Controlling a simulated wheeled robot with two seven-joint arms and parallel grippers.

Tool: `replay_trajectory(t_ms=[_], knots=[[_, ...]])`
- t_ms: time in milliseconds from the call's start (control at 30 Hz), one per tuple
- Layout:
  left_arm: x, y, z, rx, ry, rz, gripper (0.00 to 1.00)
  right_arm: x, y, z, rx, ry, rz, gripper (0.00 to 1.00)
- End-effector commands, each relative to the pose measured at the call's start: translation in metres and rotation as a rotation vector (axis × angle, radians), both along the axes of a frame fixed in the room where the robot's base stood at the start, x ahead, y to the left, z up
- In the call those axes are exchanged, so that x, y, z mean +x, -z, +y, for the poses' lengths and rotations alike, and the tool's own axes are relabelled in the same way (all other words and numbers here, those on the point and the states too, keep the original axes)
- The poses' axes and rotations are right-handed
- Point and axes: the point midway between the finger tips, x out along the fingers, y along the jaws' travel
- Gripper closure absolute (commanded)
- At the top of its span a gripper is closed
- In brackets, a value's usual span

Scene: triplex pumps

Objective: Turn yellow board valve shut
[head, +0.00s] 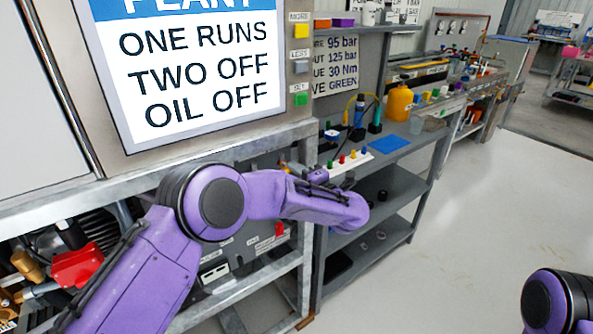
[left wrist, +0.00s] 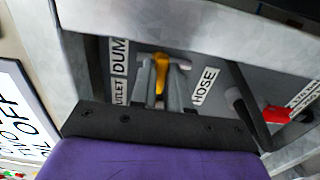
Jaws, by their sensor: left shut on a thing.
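The yellow valve handle (left wrist: 161,66) shows in the left wrist view on a grey board, between a label that reads in part "OUTLET DUM" and a label "HOSE". A metal cross-piece or pipe shows at its top. My left gripper (left wrist: 161,80) is shut on the yellow handle, with one grey finger on each side of it. In the head view my purple left arm reaches to the board under the big sign, and its forearm hides most of the gripper and the valve. My right gripper is out of view; only part of my right arm shows at the lower right.
A metal frame rail (left wrist: 200,25) runs close by the board. A red handle (left wrist: 277,114) is at the right of the left wrist view. The big sign (head: 200,70) hangs above my left arm. A bench with a blue mat (head: 389,144) stands to the right; the floor (head: 450,250) is clear.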

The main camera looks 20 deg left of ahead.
Motion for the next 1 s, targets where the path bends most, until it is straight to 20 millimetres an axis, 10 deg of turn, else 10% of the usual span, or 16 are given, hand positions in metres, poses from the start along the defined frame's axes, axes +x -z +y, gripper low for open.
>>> replay_trajectory(t_ms=[500,600,1000], knots=[[-0.001,0.003,0.000,0.012,-0.001,0.021,1.00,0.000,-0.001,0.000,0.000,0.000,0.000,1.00],[-0.001,0.003,-0.001,0.011,0.000,0.021,0.58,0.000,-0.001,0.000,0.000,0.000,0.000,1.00],[-0.007,0.002,-0.011,0.012,0.004,0.016,0.58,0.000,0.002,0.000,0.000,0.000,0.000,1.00]])
